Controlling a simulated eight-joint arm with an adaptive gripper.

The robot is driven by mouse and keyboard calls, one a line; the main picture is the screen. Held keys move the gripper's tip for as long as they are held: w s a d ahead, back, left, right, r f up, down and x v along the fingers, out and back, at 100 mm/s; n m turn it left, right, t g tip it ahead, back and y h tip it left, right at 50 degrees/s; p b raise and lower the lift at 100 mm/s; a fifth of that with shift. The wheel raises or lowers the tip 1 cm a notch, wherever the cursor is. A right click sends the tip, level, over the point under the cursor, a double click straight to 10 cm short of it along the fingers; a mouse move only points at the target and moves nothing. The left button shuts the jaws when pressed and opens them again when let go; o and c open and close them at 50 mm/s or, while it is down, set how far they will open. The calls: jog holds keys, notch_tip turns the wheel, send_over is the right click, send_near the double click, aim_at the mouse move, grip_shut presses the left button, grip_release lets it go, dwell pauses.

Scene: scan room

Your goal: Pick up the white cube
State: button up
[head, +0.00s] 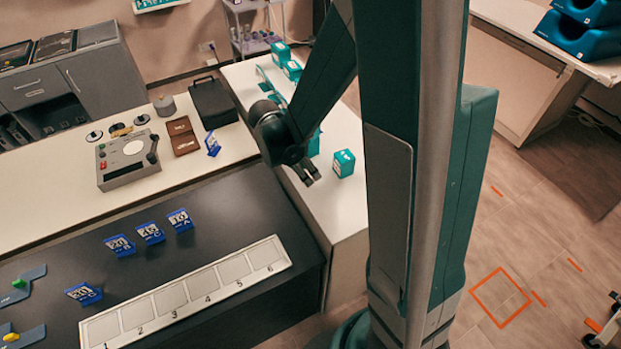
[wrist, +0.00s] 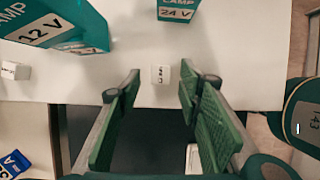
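A small white cube (wrist: 160,75) with dark print on its face sits on the white table top, in the upper middle of the wrist view. My gripper (wrist: 158,80) is open, with green-padded fingers spread to either side and below the cube in the picture. Nothing is between the fingers' pads that I can see held. In the head view my gripper (head: 308,173) hangs over the white table beside a teal box; I cannot make out the cube there. A second small white block (wrist: 15,70) shows at the left edge of the wrist view.
Teal lamp boxes stand close by: one marked 12 V (wrist: 62,22) and one marked 24 V (wrist: 177,10). A blue tag (wrist: 14,163) is at lower left. A black case (head: 213,102) and a dark counter (head: 180,262) with a numbered strip lie left of the arm.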

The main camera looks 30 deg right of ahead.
jog(key=shift+x, duration=1.2)
jog(key=c, duration=0.8)
